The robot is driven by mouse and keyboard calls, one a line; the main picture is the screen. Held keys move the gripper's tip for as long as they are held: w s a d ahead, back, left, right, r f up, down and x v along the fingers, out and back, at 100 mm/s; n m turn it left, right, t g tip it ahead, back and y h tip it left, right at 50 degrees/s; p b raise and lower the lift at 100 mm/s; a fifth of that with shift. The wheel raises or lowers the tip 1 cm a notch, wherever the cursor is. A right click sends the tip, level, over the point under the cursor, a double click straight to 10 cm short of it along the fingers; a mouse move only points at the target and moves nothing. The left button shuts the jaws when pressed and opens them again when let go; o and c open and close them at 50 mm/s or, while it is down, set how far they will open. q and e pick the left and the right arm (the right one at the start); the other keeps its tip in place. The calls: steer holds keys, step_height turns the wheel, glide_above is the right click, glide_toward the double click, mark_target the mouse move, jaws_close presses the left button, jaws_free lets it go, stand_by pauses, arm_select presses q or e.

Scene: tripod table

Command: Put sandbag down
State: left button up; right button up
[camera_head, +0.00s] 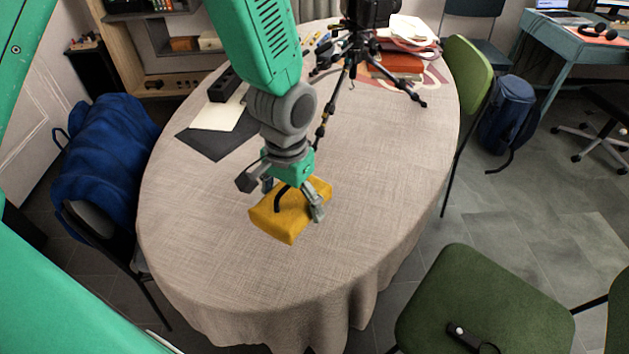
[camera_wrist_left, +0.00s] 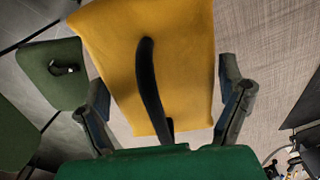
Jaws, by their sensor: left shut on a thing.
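The sandbag (camera_head: 291,222) is a yellow block-shaped bag with a black strap handle. It is at the middle of the table (camera_head: 210,262), which has a beige cloth. I cannot tell if it rests on the cloth or hangs just above it. My left gripper (camera_head: 294,196) comes down over the bag, its fingers at either side of the strap. In the left wrist view the sandbag (camera_wrist_left: 185,60) fills the middle, with the black strap (camera_wrist_left: 150,85) running between the fingers of the left gripper (camera_wrist_left: 168,108). My right gripper is not in view.
A tripod (camera_head: 350,65) stands at the back of the table. A dark folder with paper (camera_head: 217,115) lies at the left. Red and white items (camera_head: 405,50) lie at the back right. Chairs, one with a blue jacket (camera_head: 100,160), surround the table. The front of the table is clear.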

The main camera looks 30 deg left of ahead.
arm_select(q)
steer(key=shift+w+a+f+m+b, duration=0.5)
steer(key=shift+w+a+f+m, duration=0.4)
steer(key=shift+a, duration=0.6)
steer(key=shift+w+a+f+m+b, duration=0.45)
steer(key=shift+w+a+f+m, duration=0.25)
steer(key=shift+a+m, duration=0.6)
steer(key=shift+w+a+f+m+b, duration=0.5)
steer(key=shift+w+a+f+m, duration=0.3)
steer(key=shift+a, duration=0.85)
step_height(320, 180, down, 5)
steer(key=b, duration=0.5)
steer(key=shift+a, duration=0.15)
steer(key=shift+b, duration=0.3)
steer(key=shift+f, duration=0.5)
steer(key=o, duration=1.5)
steer(key=shift+s, duration=0.1)
